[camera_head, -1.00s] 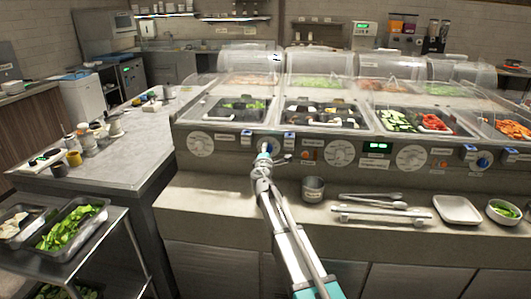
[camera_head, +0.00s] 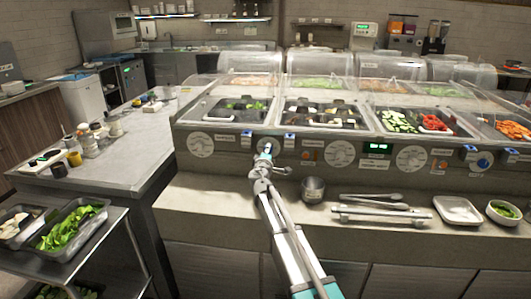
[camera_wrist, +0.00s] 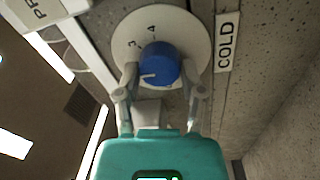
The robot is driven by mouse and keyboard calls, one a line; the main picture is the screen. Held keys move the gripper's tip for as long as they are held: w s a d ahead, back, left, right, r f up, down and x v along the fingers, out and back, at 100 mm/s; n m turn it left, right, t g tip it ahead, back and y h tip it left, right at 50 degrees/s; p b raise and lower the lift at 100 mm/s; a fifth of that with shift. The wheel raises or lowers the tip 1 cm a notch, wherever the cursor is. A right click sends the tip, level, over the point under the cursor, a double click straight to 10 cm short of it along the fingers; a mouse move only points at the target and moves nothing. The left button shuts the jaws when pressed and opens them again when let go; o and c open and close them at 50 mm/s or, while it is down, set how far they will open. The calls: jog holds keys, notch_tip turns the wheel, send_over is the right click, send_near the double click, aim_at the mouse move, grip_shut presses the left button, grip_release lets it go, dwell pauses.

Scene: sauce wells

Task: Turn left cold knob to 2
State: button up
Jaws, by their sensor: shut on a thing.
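The left cold knob is blue with a white pointer line. It shows in the wrist view (camera_wrist: 162,64) on a round white dial (camera_wrist: 192,32) where the numbers 3 and 4 can be read. The pointer points left in that view; the number at its end is hidden or unclear. A COLD label (camera_wrist: 227,41) is beside the dial. My gripper (camera_wrist: 162,78) has a finger on each side of the knob and is shut on it. In the head view my gripper (camera_head: 266,150) is at the counter's front panel and mostly covers the knob.
White dials (camera_head: 200,145) (camera_head: 340,153) flank the knob on the panel, and another blue knob (camera_head: 484,163) is far right. A metal cup (camera_head: 313,189), tongs (camera_head: 371,197) and a white tray (camera_head: 459,210) lie on the ledge below. Food wells (camera_head: 325,115) are above.

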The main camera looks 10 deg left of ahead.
jog(key=o, duration=1.1)
jog(key=shift+o, duration=0.2)
jog(key=shift+s, duration=0.15)
